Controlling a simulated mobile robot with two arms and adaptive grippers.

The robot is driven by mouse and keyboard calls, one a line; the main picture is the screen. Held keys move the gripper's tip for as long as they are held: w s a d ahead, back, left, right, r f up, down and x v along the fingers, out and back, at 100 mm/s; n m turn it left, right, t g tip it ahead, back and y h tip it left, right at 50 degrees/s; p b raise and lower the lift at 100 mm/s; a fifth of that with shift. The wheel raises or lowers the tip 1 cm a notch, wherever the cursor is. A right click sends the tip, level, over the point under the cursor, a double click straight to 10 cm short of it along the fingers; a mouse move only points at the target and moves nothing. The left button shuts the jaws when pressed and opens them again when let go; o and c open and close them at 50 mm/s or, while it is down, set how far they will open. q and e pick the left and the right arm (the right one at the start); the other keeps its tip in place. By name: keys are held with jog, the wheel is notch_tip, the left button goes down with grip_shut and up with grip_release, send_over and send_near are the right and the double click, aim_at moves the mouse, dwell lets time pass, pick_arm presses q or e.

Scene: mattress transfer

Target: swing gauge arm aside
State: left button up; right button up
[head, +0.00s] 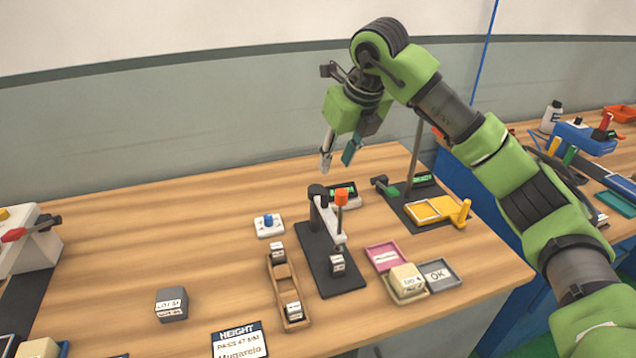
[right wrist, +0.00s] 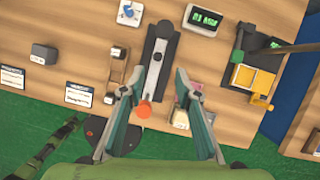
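The height gauge stands on the table with a black base plate (head: 318,258), a dark post and a grey gauge arm (head: 328,218) with an orange knob (head: 341,197). In the right wrist view the gauge arm (right wrist: 154,75) runs from the dark pivot towards the orange knob (right wrist: 144,111). A small labelled block (head: 337,265) sits on the base plate near the arm's front end. My right gripper (head: 337,161) is open and empty, above the gauge and touching nothing. In its wrist view, the gauge arm shows between its fingers. My left gripper is out of view.
A wooden rack (head: 283,270) with small blocks stands left of the gauge. A pink tray (head: 384,257), a grey OK tray (head: 438,275) and a cream block (head: 407,279) lie to its right. A display (head: 343,192) stands behind. A grey block (head: 172,304) lies front left.

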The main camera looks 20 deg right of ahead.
aim_at(326, 193)
jog(key=x, duration=0.2)
jog(key=p+x, duration=0.1)
jog(key=x, duration=0.5)
jog(key=shift+s+a+f+p, duration=0.1)
jog(key=shift+s+f+p, duration=0.2)
jog(key=shift+f+p, duration=0.1)
jog(key=x, duration=0.3)
jog(key=shift+p, duration=0.3)
jog(key=shift+w+f, duration=0.15)
jog(key=shift+f, duration=0.15)
jog(key=shift+w+a+f, duration=0.1)
jog(key=shift+w+f, duration=0.05)
jog(key=shift+f, duration=0.05)
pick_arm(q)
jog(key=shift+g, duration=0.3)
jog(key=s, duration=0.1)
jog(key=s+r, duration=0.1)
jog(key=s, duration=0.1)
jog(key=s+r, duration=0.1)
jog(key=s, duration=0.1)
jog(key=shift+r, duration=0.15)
pick_arm(e)
grip_shut()
